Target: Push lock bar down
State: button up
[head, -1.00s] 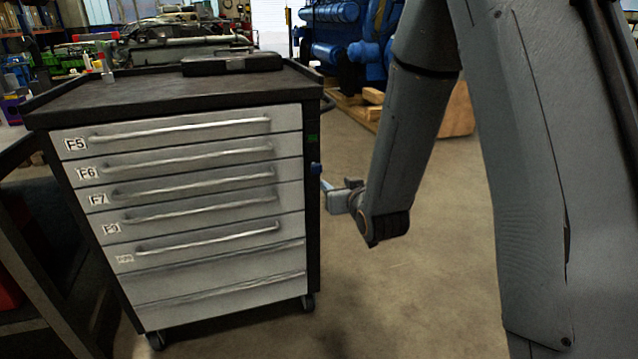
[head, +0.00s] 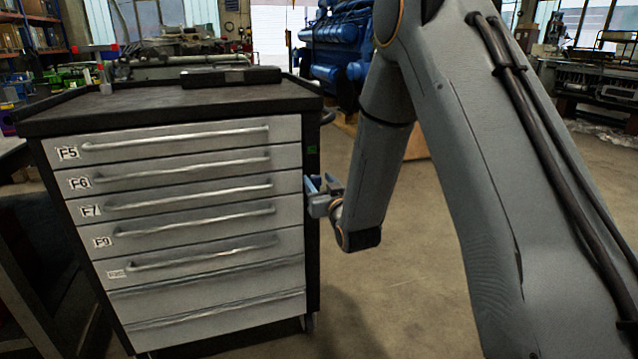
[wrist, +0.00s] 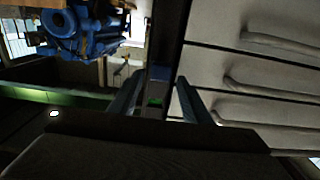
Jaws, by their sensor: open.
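The lock bar (head: 312,240) is the dark upright strip along the right front edge of the grey drawer cabinet (head: 190,200). A small green mark (head: 312,149) is near its top. My gripper (head: 315,187) is at this edge, below the green mark, with its jaws open. In the wrist view, my gripper's two fingers (wrist: 158,100) stand on either side of the bar, with a blue piece (wrist: 160,73) and the green mark between them. I cannot tell whether the fingers touch the bar. In the head view the blue piece is largely hidden by my gripper.
A black case (head: 230,77) and small items lie on the cabinet's dark top. The drawers, with long handles, look shut. A blue engine (head: 345,45) stands behind on wooden supports. Shelves are at the far left. The floor right of the cabinet (head: 440,220) is open.

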jog(key=shift+w, duration=0.15)
grip_shut()
jog(key=shift+f+b, duration=0.65)
jog(key=shift+f, duration=0.75)
jog(key=shift+c, duration=0.2)
grip_release()
jog(key=shift+o, duration=0.2)
jog(key=v, duration=0.7)
jog(key=shift+s+p, duration=0.4)
jog(key=shift+p, duration=0.05)
